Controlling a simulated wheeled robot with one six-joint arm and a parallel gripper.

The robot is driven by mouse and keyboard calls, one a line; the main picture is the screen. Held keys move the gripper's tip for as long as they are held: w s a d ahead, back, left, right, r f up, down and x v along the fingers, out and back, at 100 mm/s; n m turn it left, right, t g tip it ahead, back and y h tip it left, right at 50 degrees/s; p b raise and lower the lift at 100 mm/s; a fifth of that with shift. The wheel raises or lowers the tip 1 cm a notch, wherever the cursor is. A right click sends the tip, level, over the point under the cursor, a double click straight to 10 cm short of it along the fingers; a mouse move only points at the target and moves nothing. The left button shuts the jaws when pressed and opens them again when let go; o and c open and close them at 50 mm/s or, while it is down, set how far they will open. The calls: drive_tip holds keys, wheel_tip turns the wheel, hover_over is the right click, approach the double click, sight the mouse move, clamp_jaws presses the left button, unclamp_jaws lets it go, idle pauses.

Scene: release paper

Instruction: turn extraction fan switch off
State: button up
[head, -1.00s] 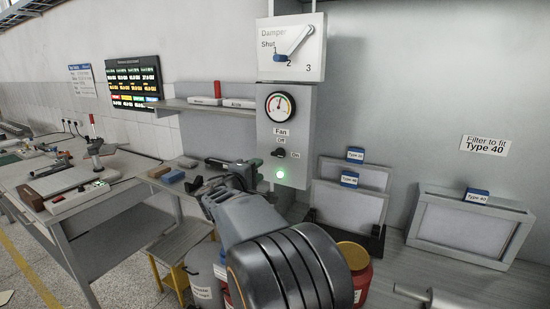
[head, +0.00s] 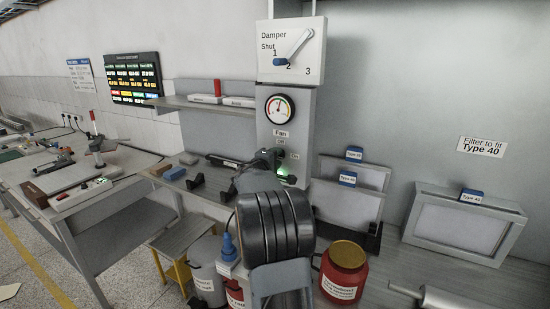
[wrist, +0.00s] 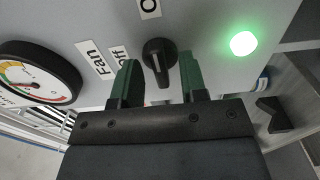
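The fan switch is a black rotary knob (wrist: 157,60) on the grey panel, seen in the wrist view with its ridge running roughly toward the partly cut-off label beginning with "O". The "Off" label (wrist: 119,53) is beside my left finger. A green lamp (wrist: 243,43) on the panel is lit. My gripper (wrist: 160,75) is open, with one green finger on each side of the knob. I cannot tell whether either finger touches it. In the head view my gripper (head: 270,158) is at the panel and hides the knob; the "Fan" label (head: 281,133) shows above it.
A round gauge (head: 279,108) and the damper box (head: 291,50) with its lever are above the switch. Filters (head: 350,205) stand to the right. A red drum (head: 343,270) is below, and a bench (head: 80,190) is on the left.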

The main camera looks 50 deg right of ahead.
drive_tip(key=shift+a, duration=0.1)
clamp_jaws()
drive_tip(key=shift+n+b, duration=0.3)
drive_tip(key=shift+b, duration=0.05)
drive_tip(key=shift+n+b, duration=0.9)
drive_tip(key=shift+n, duration=7.7)
unclamp_jaws()
